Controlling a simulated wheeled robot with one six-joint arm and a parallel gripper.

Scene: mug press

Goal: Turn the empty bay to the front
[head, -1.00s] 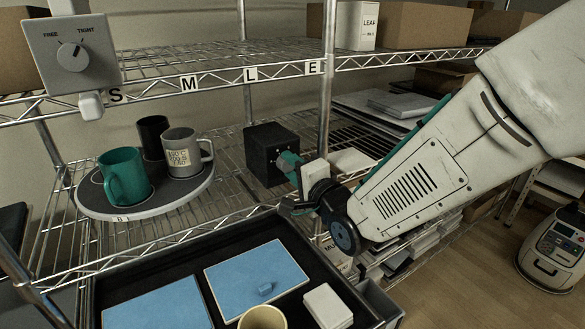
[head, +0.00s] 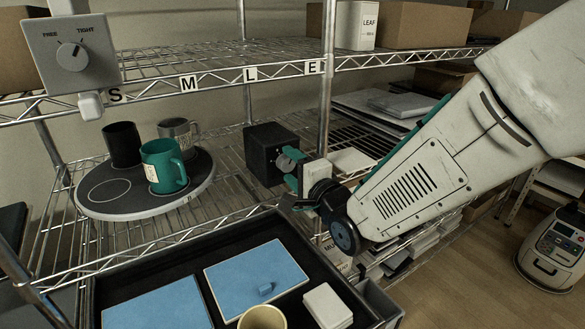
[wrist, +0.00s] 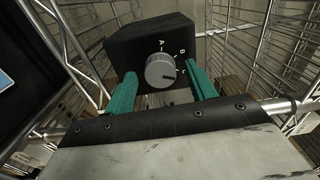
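A round dark turntable (head: 130,208) on the wire shelf carries a teal mug (head: 163,167) at front right, a black mug (head: 121,146) at back left and a grey mug (head: 178,135) at back right. Its empty ringed bay (head: 109,190) faces front left. A black box (head: 262,160) to the right bears a grey knob (wrist: 160,70) with letters A, B and C; the knob's mark points right, near or just below C. My gripper (wrist: 162,88) is open, with its teal fingers apart on either side of the knob. It also shows in the head view (head: 291,170).
A grey box with a FREE/TIGHT dial (head: 70,50) hangs at upper left, its pointer towards TIGHT. A black tray (head: 240,230) with blue pads, a white block and a cream cup is in front. Shelf wires and posts surround the black box.

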